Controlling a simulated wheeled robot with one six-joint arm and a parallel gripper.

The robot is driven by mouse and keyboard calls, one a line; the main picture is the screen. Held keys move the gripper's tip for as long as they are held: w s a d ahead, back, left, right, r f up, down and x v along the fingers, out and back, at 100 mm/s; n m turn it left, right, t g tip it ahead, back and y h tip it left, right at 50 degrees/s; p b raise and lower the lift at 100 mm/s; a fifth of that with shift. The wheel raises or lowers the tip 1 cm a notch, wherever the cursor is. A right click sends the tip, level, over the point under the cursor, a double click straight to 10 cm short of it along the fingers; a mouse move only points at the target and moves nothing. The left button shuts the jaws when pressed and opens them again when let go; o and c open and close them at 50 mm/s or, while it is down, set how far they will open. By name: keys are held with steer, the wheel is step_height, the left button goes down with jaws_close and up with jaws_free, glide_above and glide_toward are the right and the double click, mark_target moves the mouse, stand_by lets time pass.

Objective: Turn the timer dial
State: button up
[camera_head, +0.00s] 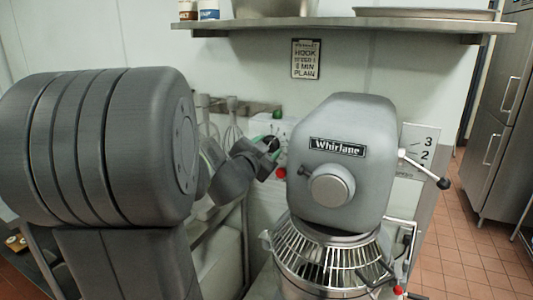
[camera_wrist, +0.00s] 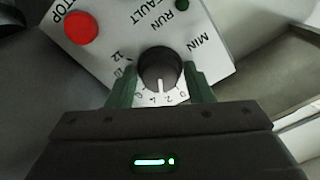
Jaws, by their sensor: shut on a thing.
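The timer dial (camera_wrist: 160,66) is a black round knob on a light control panel (camera_wrist: 122,20), in the upper middle of the wrist view. A ring of numbers is printed around it. Its white pointer line faces down in the picture, towards the low numbers near 2. My gripper (camera_wrist: 161,78) has one green finger on each side of the dial and is shut on it. In the head view my gripper (camera_head: 270,153) reaches the panel just left of the grey mixer (camera_head: 345,130), and the dial is mostly hidden there.
A red STOP button (camera_wrist: 81,28) sits left of the dial, and a small green RUN light (camera_wrist: 182,4) above it. The mixer's wire bowl guard (camera_head: 315,255) and side lever (camera_head: 425,170) stand to the right. A shelf (camera_head: 340,24) runs above.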

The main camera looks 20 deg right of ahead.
steer(key=m+b, duration=0.5)
steer(key=m, duration=0.7)
steer(key=shift+m, duration=0.4)
stand_by(0.3)
steer(key=o, duration=0.8)
steer(key=v, duration=1.3)
steer(key=shift+s+a, duration=0.25)
steer(key=shift+a, duration=0.1)
